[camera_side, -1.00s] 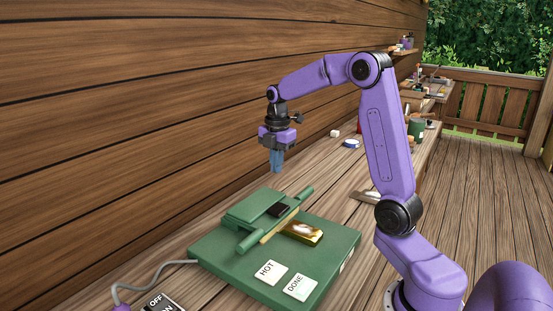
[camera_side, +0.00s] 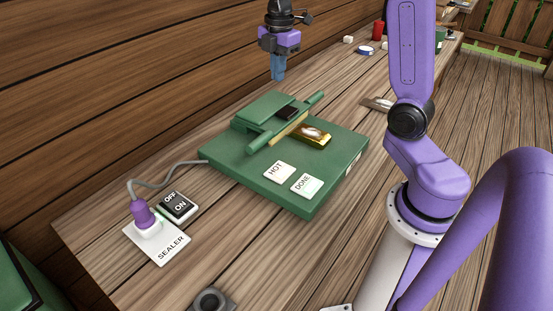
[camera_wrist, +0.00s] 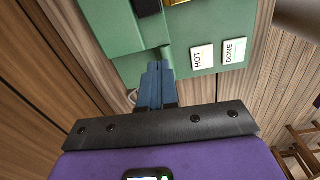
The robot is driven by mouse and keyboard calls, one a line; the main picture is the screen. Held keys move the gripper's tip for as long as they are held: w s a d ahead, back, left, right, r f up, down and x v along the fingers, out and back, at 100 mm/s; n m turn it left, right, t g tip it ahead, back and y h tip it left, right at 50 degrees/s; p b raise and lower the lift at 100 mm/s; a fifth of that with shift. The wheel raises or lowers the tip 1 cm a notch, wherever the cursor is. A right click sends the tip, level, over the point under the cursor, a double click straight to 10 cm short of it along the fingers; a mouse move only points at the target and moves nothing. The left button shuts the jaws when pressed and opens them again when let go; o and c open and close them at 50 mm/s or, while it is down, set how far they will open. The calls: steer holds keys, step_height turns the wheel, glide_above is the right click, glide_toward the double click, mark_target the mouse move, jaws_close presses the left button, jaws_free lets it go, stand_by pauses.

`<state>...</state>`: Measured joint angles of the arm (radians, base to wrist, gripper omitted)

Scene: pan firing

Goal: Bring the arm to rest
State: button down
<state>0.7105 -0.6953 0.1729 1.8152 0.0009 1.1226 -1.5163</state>
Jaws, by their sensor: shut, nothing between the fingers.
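My gripper (camera_side: 278,74) hangs upright above the far left part of the bench, with its blue fingers together and nothing between them. Its shut fingers also show in the wrist view (camera_wrist: 157,70), over the green sealer machine. The green sealer machine (camera_side: 225,152) stands on the bench below the gripper, clear of it. A gold packet (camera_side: 313,134) lies on the machine beside its bar. Two white labels on the machine read HOT (camera_side: 278,172) and DONE (camera_side: 306,185); they also show in the wrist view.
A grey cable runs from the machine to a purple plug (camera_side: 143,213) in the white SEALER socket plate (camera_side: 165,248). An OFF/ON switch (camera_side: 177,206) sits beside it. A plank wall (camera_side: 110,70) rises along the left. Small items, including a red can (camera_side: 378,30), stand farther along the bench.

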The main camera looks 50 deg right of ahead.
steer(key=s+a+f+m, duration=0.3)
steer(key=s+a, duration=1.2)
steer(key=s, duration=0.4)
steer(key=s+f+m, duration=0.1)
steer(key=s+f, duration=0.1)
steer(key=s, duration=0.6)
steer(key=shift+s+d+m, duration=0.25)
steer(key=shift+s+m, duration=0.05)
steer(key=shift+s, duration=0.05)
steer(key=shift+r, duration=0.1)
